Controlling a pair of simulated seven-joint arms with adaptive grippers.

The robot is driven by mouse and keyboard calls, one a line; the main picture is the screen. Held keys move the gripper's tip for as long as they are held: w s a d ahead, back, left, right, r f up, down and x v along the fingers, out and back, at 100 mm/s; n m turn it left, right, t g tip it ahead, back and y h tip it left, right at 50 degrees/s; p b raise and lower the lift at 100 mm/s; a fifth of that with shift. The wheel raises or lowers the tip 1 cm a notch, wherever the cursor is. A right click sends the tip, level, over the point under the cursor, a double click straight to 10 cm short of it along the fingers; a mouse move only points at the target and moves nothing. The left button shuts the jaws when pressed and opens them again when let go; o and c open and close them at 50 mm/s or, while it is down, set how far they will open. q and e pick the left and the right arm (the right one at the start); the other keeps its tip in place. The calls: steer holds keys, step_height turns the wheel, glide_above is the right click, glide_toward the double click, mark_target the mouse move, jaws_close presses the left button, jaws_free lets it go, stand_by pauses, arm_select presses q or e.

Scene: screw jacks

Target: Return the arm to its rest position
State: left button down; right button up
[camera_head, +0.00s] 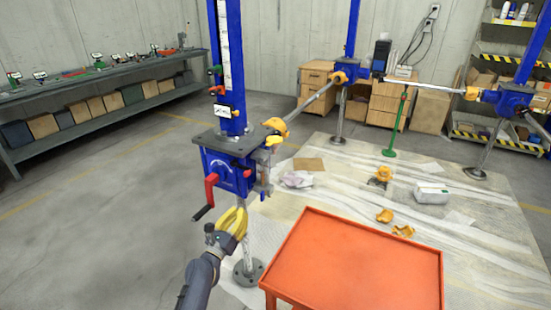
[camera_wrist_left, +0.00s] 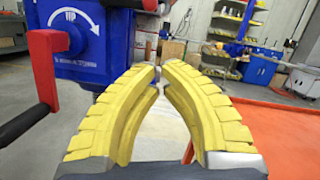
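My left arm comes in from the bottom of the head view, and its gripper (camera_head: 234,221) has yellow ribbed fingers. It is in front of and below the blue screw jack (camera_head: 226,172), close to the jack's post. In the left wrist view the fingers (camera_wrist_left: 161,70) curve together, their tips almost meeting, with nothing between them. The red crank handle (camera_head: 209,196) of the jack is just left of the gripper, apart from it, and it also shows at the left of the wrist view (camera_wrist_left: 44,70). My right gripper is in neither view.
An orange table (camera_head: 355,265) stands to the right of my left arm. Orange clamp pieces (camera_head: 384,215) and a white box (camera_head: 431,193) lie on the floor sheet behind it. More blue jacks (camera_head: 352,70) stand farther back. The floor at left is clear.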

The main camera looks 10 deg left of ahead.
arm_select(q)
step_height(320, 180, down, 18)
steer(key=s+d+m+g+y, duration=0.15)
steer(key=m+g, duration=0.35)
steer(key=m, duration=0.9)
steer(key=s+f+m+g+y, duration=0.1)
steer(key=s+f+m+g, duration=0.2)
steer(key=s+f+m, duration=0.6)
steer(key=s+f+m+g+y, duration=0.1)
steer(key=s+f+m+g, duration=0.15)
steer(key=s+f, duration=0.75)
steer(key=s+a+f+m+g, duration=0.1)
steer(key=s+f+m+g, duration=0.3)
steer(key=s+f+m, duration=1)
steer(key=s+f+g, duration=0.2)
steer(key=s+f, duration=0.3)
steer(key=s, duration=1)
steer(key=s+a+f+g+y, duration=0.1)
steer(key=s+f, duration=0.4)
steer(key=s, duration=1)
steer(key=shift+s+a+f+g, duration=0.2)
steer(key=shift+s+g, duration=0.2)
steer(key=shift+g, duration=0.15)
